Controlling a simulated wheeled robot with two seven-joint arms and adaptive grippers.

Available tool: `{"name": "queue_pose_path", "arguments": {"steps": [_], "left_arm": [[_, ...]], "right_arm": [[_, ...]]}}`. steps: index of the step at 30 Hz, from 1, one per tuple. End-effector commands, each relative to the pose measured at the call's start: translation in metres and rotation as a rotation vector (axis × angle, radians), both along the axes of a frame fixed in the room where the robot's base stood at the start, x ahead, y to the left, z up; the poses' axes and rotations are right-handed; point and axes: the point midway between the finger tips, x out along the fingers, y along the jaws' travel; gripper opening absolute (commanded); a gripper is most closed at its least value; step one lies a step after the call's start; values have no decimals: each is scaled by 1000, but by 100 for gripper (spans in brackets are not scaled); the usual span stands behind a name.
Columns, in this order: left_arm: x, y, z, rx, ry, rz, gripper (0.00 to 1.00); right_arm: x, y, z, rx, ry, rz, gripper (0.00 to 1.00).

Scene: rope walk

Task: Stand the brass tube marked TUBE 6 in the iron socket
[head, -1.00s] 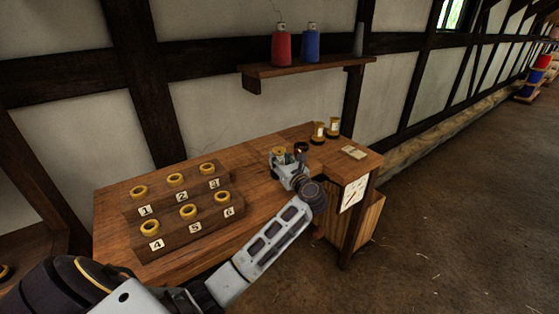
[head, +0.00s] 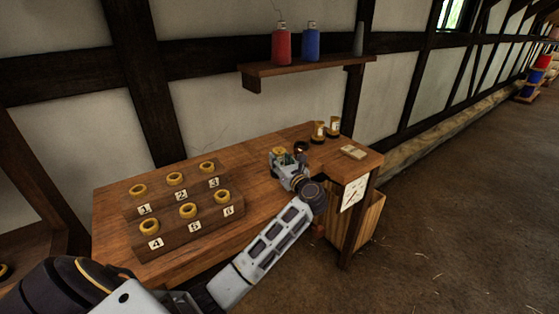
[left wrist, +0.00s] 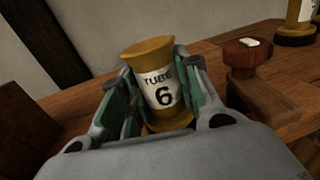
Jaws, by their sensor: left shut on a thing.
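My left gripper (head: 285,163) is shut on a brass tube with a flared top and a white label reading TUBE 6. The tube (left wrist: 157,85) stands between the green finger pads in the left wrist view, leaning slightly in the picture. Its lower end is hidden behind my gripper, so I cannot tell whether it touches anything below. In the head view the gripper is over the right part of the bench. I cannot make out the iron socket for certain. A small dark round object (head: 301,147) is just behind the gripper. My right gripper is not in view.
A stepped wooden rack (head: 190,240) numbered 1 to 6, with brass rings, stands on the left of the bench (head: 255,205). Two labelled tubes (head: 319,132) stand on dark bases at the back right. A shelf (head: 310,69) with spools hangs above.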

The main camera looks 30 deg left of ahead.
Motion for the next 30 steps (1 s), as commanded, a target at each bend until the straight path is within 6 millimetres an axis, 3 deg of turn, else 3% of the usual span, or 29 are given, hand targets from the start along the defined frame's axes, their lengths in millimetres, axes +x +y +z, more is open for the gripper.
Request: {"name": "queue_pose_path", "arguments": {"steps": [14, 15, 17, 30], "left_arm": [[0, 0, -6, 1, -1, 1, 1], [0, 0, -5, 0, -1, 1, 35], [0, 0, -5, 1, -1, 1, 41], [-2, -3, -6, -1, 1, 0, 41]], "right_arm": [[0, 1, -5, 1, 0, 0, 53], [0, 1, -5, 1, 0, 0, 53], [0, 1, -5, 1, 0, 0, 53], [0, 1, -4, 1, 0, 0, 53]]}}
